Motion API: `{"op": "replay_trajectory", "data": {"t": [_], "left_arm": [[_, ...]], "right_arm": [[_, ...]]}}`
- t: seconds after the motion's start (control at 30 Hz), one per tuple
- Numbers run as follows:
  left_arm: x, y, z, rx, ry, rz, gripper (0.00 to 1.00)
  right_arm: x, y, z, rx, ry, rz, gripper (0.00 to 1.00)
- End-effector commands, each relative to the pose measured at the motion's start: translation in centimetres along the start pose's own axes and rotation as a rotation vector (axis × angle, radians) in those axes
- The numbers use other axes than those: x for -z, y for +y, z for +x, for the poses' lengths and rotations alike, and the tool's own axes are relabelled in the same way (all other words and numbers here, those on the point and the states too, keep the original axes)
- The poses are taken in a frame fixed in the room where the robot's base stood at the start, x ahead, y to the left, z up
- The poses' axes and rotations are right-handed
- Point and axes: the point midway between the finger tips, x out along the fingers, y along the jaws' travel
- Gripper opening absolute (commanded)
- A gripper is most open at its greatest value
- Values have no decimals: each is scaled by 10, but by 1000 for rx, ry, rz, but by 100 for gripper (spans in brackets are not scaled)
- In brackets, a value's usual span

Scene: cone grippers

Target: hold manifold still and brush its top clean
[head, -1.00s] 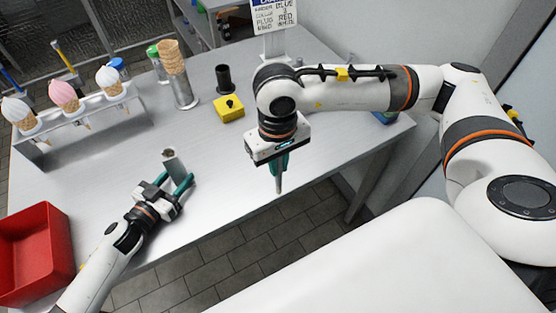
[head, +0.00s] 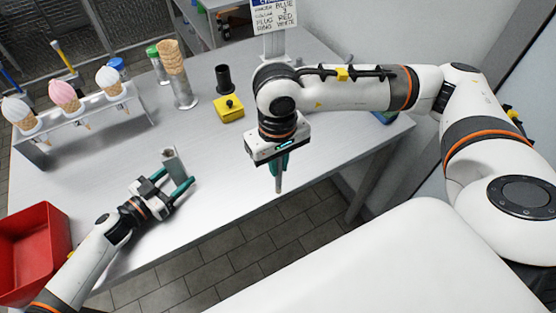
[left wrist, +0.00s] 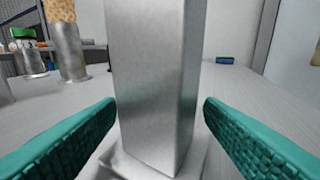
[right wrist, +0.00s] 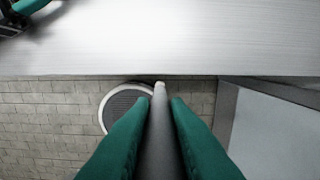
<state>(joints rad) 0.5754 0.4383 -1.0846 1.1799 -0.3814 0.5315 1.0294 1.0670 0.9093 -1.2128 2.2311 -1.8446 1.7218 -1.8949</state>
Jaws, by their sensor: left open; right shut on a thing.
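The manifold appears as an upright grey metal block (head: 174,165) on the table, with an opening in its top. In the left wrist view the block (left wrist: 155,85) stands on a flat base, its top out of frame. My left gripper (head: 176,179) is open, with its teal fingertips at either side of the block; contact is unclear. My right gripper (head: 278,166) is shut on a thin grey rod (head: 279,184), perhaps the brush, pointing down past the table's front edge. The rod (right wrist: 160,130) also shows between the fingers in the right wrist view; no bristles are visible.
A red bin (head: 36,255) stands at the left front. A rack (head: 95,120) with several ice-cream cones is at the left back. A cone stack (head: 172,60), black cylinder (head: 223,78) and yellow button box (head: 229,108) stand behind the block. Table between block and right gripper is clear.

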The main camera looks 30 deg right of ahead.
Motion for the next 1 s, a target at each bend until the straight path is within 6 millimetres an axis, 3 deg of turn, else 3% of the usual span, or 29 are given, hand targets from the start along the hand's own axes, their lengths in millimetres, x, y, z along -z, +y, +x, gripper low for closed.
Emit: {"op": "replay_trajectory", "data": {"t": [0.4, 0.87, 1.0], "left_arm": [[-2, 5, 3, 400, 2, 40, 62], [0, 4, 1, 503, -1, 48, 62], [0, 4, 1, 502, -1, 48, 44]], "right_arm": [[0, 0, 0, 0, 0, 0, 0], [0, 0, 0, 0, 0, 0, 0], [0, 0, 0, 0, 0, 0, 0]]}}
